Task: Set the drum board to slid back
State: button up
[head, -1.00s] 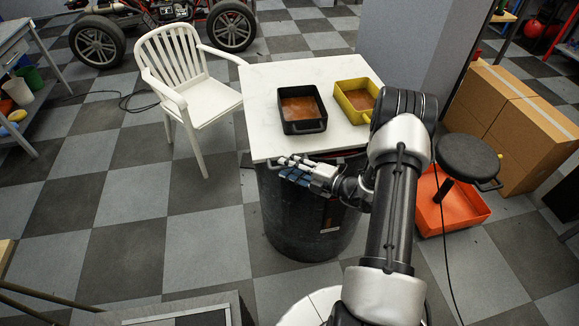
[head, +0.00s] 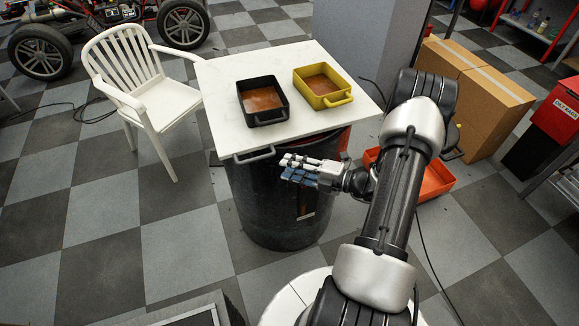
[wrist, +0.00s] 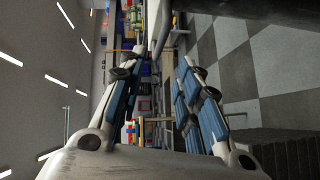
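The drum board is a white slab (head: 215,95) lying on top of a dark drum (head: 262,205) in the head view. A grey handle (head: 255,156) sticks out at its front edge. A black pan (head: 268,118) and a yellow pan (head: 340,99), both with brown contents, stand on the board. My gripper (head: 287,168) is just in front of the board's front edge, right of the handle and apart from it. In the wrist view my gripper (wrist: 160,62) is open, its fingers apart with nothing between them.
A white chair (head: 128,75) stands left of the board. An orange tray (head: 437,182) lies on the floor behind my arm. Cardboard boxes (head: 490,105) and a grey partition (head: 365,45) stand at the back right. The checkered floor at the left front is clear.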

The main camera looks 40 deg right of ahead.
jog(key=shift+c, duration=0.5)
jog(key=shift+c, duration=0.7)
jog(key=shift+d, duration=0.35)
jog(key=shift+c, duration=0.7)
jog(key=s+d+n+h, duration=0.1)
jog(key=d, duration=0.3)
jog(key=d+r+n+g+h+p, duration=0.1)
jog(key=d+n+h, duration=0.1)
jog(key=d, duration=0.2)
jog(key=s+d+n+h+p, duration=0.1)
jog(key=d+n+h, duration=0.1)
jog(key=d, duration=0.2)
jog(key=shift+s+d+r+g, duration=0.2)
jog(key=shift+s+d+g, duration=0.15)
jog(key=shift+d+g, duration=0.05)
grip_shut()
jog(key=s+d+r+n+g+h+p, duration=0.1)
jog(key=s+d+r+n+g+h, duration=0.2)
jog(key=d, duration=0.5)
jog(key=s+d+r+n+h+p, duration=0.1)
jog(key=s+d+n+h, duration=0.15)
jog(key=s+d, duration=0.35)
jog(key=w+d+f+b, duration=0.1)
jog(key=w+d+f, duration=0.1)
jog(key=w, duration=0.3)
jog(key=w+d+f+b, duration=0.2)
jog(key=w+d+f, duration=0.1)
jog(key=w, duration=0.3)
jog(key=shift+f, duration=0.75)
jog(key=shift+w, duration=0.1)
